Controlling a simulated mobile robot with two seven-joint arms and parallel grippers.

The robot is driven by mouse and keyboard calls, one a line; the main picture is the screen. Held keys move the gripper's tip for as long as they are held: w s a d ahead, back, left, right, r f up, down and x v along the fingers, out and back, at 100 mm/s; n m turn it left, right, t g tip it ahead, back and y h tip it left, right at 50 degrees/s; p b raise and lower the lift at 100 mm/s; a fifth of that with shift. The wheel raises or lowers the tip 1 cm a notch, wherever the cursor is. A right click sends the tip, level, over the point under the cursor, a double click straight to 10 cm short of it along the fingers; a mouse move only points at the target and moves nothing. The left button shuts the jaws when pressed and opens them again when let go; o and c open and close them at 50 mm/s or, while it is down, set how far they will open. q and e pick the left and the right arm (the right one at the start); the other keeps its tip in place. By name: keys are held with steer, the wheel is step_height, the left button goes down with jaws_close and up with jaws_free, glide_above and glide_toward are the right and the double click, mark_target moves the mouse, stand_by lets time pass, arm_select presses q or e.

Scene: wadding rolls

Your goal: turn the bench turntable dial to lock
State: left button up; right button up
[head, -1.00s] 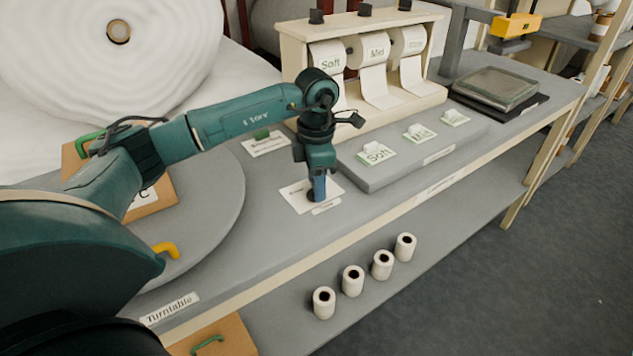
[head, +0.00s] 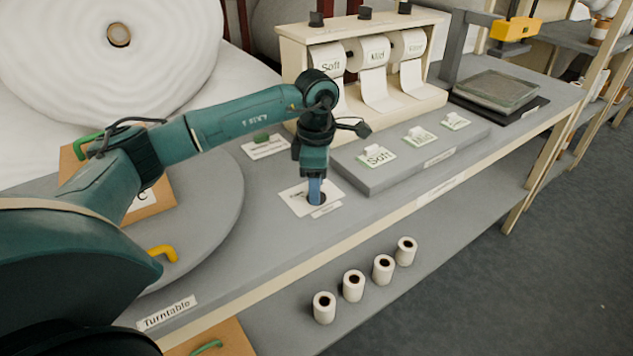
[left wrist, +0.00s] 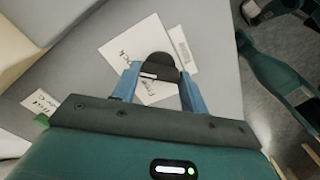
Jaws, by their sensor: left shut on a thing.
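The dial is a small dark round knob (head: 316,203) on a white card (head: 299,199) on the bench, right of the grey turntable disc (head: 222,215). My left gripper (head: 316,190) points straight down, its blue fingers shut on the dial. In the left wrist view the dial (left wrist: 159,66) sits between the two fingertips (left wrist: 157,80), with a short white mark at its near edge. The card (left wrist: 120,50) there has two words, one ending "ock" and one like "Free", partly covered.
A low grey block (head: 400,158) with several labelled tags stands right of the dial, and a wooden roll dispenser (head: 430,92) behind it. A yellow handle (head: 163,253) sits at the turntable's edge. Several small rolls (head: 353,285) stand on the lower shelf.

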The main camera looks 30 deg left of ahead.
arm_select(q)
steer(key=o, duration=1)
steer(key=shift+r, duration=0.15)
step_height(320, 180, up, 13)
stand_by(0.4)
